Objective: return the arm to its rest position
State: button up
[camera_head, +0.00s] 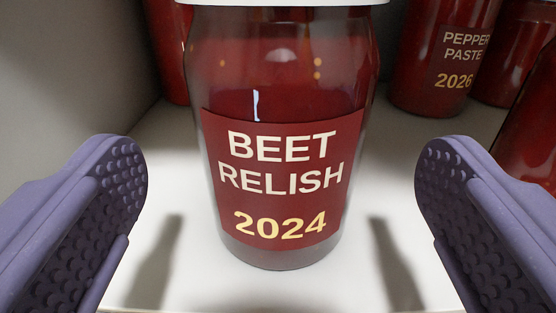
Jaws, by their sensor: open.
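My gripper (280,190) is open, with one purple, dimpled finger at the left edge and one at the right edge of the view. A glass jar of dark red beet relish (280,110) stands upright between and beyond the fingers. Its label (285,180) reads "BEET RELISH 2024". Clear gaps show between the jar and both fingers, so neither touches it. The jar's top is cut off by the upper edge, where only a strip of white lid shows. The rest of my arm is out of view.
The jar stands on a white shelf (160,145) with a grey wall (75,70) at left. A jar labelled "PEPPER PASTE 2026" (435,60) stands behind at right, with another red jar (510,50) beside it. A red jar (535,125) is close at the right edge. Another (172,50) is partly hidden behind at left.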

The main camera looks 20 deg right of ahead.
jog(key=v, duration=0.2)
jog(key=shift+s+a, duration=0.1)
jog(key=shift+s, duration=0.15)
jog(key=shift+a+f+b, duration=0.1)
jog(key=shift+a+b, duration=0.2)
jog(key=shift+b, duration=0.55)
jog(key=a+r+n+y+b, duration=0.25)
jog(key=a+b, duration=0.55)
jog(key=b, duration=0.5)
jog(key=s+a+r+g+y+b, duration=0.1)
jog(key=s+a+b, duration=0.1)
jog(key=s+b, duration=0.3)
jog(key=s+a+r+g+y+b, duration=0.1)
jog(key=s+a+r+b, duration=0.1)
jog(key=s+b, duration=0.4)
jog(key=shift+s+a+r+n, duration=0.35)
jog(key=shift+s+a, duration=0.2)
jog(key=shift+s, duration=0.35)
